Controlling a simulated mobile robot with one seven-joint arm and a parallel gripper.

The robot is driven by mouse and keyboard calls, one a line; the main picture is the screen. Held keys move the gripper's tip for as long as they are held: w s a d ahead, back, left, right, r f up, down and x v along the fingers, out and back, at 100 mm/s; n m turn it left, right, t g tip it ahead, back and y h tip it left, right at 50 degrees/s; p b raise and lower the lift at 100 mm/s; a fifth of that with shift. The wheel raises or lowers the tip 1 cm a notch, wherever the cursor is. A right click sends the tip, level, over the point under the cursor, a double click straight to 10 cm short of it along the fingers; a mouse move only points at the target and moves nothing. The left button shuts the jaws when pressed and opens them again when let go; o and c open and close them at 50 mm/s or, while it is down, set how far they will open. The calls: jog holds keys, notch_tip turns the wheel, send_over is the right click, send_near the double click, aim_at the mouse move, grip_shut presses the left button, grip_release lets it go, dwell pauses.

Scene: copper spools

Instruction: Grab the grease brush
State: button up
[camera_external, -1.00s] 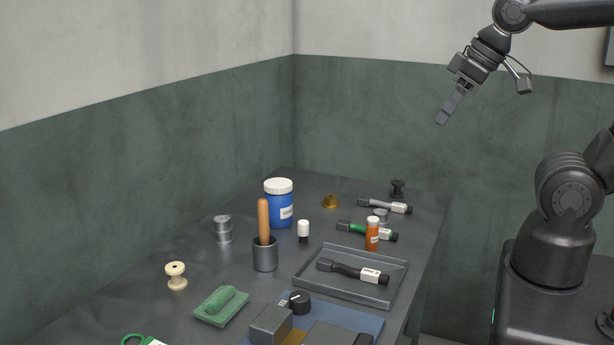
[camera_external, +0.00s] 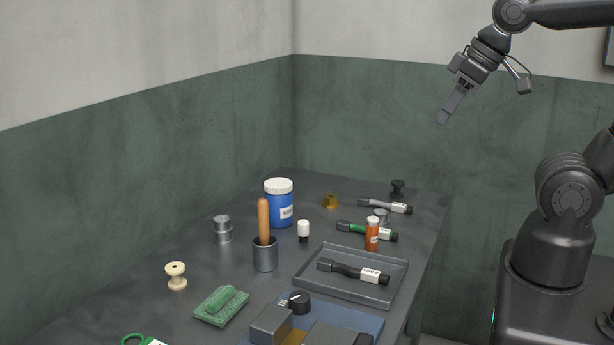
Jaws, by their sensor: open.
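A tan wooden handle (camera_external: 263,218) stands upright in a dark grey cup (camera_external: 265,256) on the bench. It looks like the grease brush, but its lower end is hidden inside the cup, so I see no bristles. My gripper (camera_external: 442,120) is open and empty. It hangs in the air high above the back right of the bench, far up and to the right of the handle, pointing down and left.
A blue jar (camera_external: 279,208) with a white lid stands close behind the cup. A small white-capped bottle (camera_external: 303,230) is to the cup's right. A grey tray (camera_external: 312,286) holds a black labelled tool (camera_external: 345,269). A green block (camera_external: 222,305) and cream spool (camera_external: 176,276) lie front left.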

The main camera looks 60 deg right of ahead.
jog(key=shift+w, duration=0.1)
jog(key=n+g+y, duration=0.1)
jog(key=n, duration=0.3)
send_over(265, 200)
jog(key=s+d, duration=0.2)
jog(key=s, duration=0.1)
notch_tip(265, 200, down, 13)
jog(key=x, duration=0.7)
jog(key=a+x, duration=0.1)
jog(key=x, duration=0.3)
jog(key=shift+s+a, duration=0.1)
jog(key=shift+a, duration=0.05)
jog(key=shift+c, duration=0.4)
grip_shut()
